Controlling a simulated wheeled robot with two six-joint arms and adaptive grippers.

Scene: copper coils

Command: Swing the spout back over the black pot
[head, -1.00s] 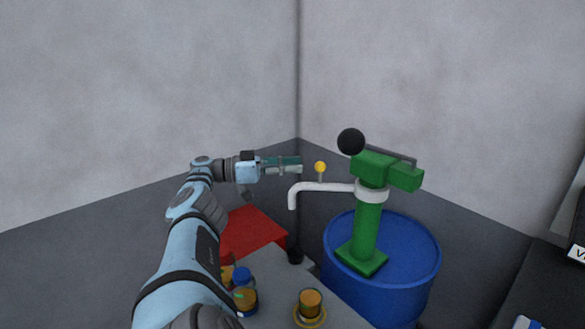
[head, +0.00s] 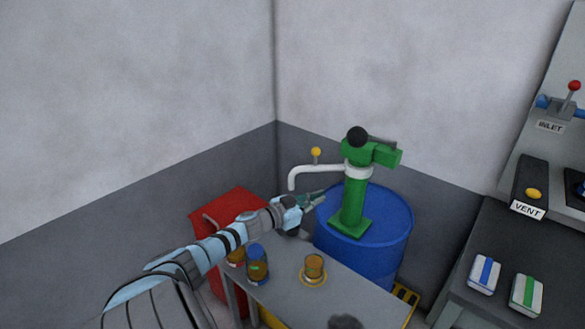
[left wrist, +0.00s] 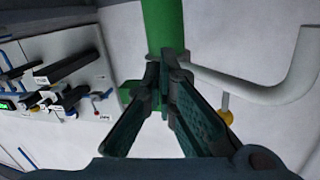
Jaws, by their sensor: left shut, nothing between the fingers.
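The white spout (head: 315,168) reaches left from the green pump (head: 352,200), and its end bends down. A yellow knob (head: 316,152) stands on it. In the left wrist view the spout (left wrist: 265,95) runs right from the green column (left wrist: 163,25), with the knob (left wrist: 228,117) below it. My left gripper (head: 319,196) is shut and empty, below the spout's arm and left of the column. Its fingertips (left wrist: 170,62) overlap the column's image; contact is unclear. A dark shape, likely the black pot (head: 291,231), is partly hidden by this gripper.
The pump stands on a blue drum (head: 385,225). A grey table (head: 350,290) holds an amber jar (head: 314,267) and a blue-capped jar (head: 257,265). A red cabinet (head: 225,210) stands behind my left arm. A control bench (head: 480,235) is at right.

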